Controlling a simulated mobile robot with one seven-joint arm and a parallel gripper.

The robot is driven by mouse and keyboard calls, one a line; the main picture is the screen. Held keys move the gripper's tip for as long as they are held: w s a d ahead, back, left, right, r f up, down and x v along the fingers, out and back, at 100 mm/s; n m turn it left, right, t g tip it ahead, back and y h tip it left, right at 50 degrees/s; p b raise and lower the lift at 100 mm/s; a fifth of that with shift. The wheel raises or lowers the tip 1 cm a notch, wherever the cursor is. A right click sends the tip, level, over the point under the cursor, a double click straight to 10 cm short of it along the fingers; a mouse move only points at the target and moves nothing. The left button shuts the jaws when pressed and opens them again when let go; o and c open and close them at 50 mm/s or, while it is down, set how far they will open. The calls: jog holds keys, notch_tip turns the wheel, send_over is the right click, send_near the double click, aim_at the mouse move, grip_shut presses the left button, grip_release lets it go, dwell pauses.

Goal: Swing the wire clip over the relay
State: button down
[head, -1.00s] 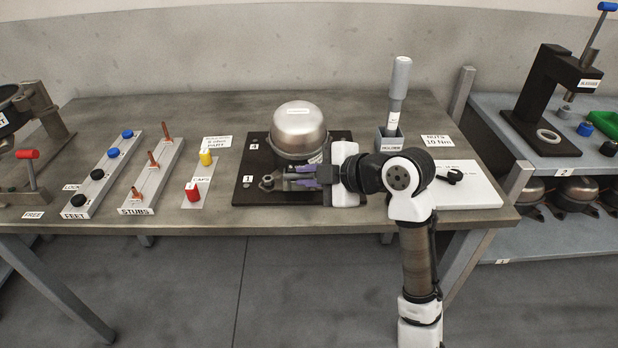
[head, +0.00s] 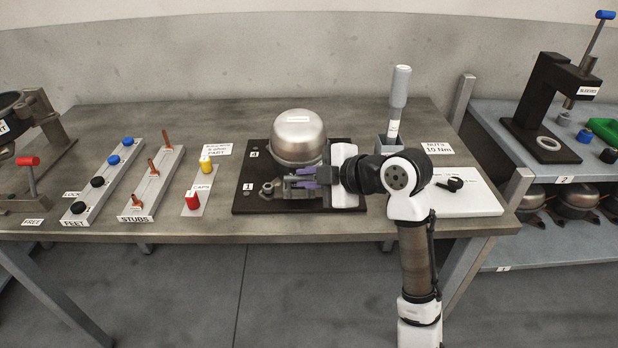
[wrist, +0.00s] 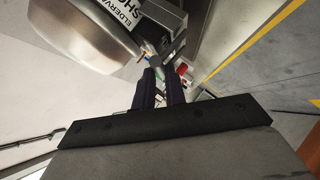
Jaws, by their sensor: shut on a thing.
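The compressor (head: 298,135), a shiny steel dome, stands on a dark plate (head: 262,152). My gripper (head: 308,178) reaches in from the right at its front, low over the plate, with purple fingers close together. In the wrist view my gripper (wrist: 158,88) is shut, with its fingertips at a grey boxy part (wrist: 165,14) beside the compressor's labelled shell (wrist: 90,30); this looks like the relay. The wire clip is too thin to make out and is mostly hidden at the fingertips. I cannot tell how it sits against the relay.
A small grey metal part (head: 268,188) is on the plate left of my fingers. Racks of feet (head: 103,182), stubs (head: 152,175) and caps (head: 199,190) stand left. A grey-handled tool (head: 399,90) stands in a holder behind my arm. A white board (head: 470,196) lies right.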

jog(key=shift+w+r, duration=0.15)
jog(key=shift+w, duration=0.05)
jog(key=c, duration=1.9)
grip_release()
jog(key=shift+w, duration=0.1)
jog(key=o, duration=0.5)
jog(key=shift+o, duration=0.2)
jog(key=shift+d, duration=0.1)
